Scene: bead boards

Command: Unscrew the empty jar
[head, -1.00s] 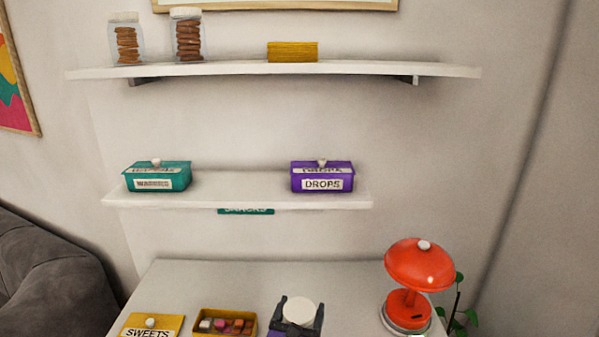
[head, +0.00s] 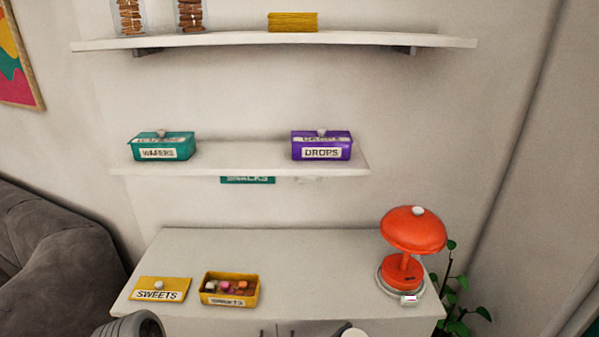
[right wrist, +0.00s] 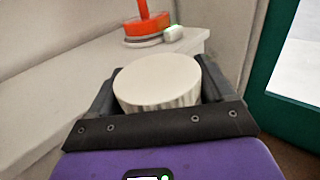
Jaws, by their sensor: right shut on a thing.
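My right gripper (right wrist: 158,95) is shut on a round white cap-like thing with a ribbed side (right wrist: 158,80), seen from above in the right wrist view. Whatever is under this white top is hidden by the gripper. My left gripper is not in view; a grey rounded part, probably of my left arm, shows at the bottom left. Two glass jars with brown biscuits (head: 131,17) (head: 190,15) stand on the top shelf, cut off by the picture edge.
The cabinet top (head: 310,260) is clear in the middle. It holds a yellow SWEETS lid (head: 160,283), an open yellow box of sweets (head: 230,301) and a red lamp (head: 405,270). Teal (head: 165,153) and purple (head: 321,153) boxes sit on the lower shelf (head: 240,165).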

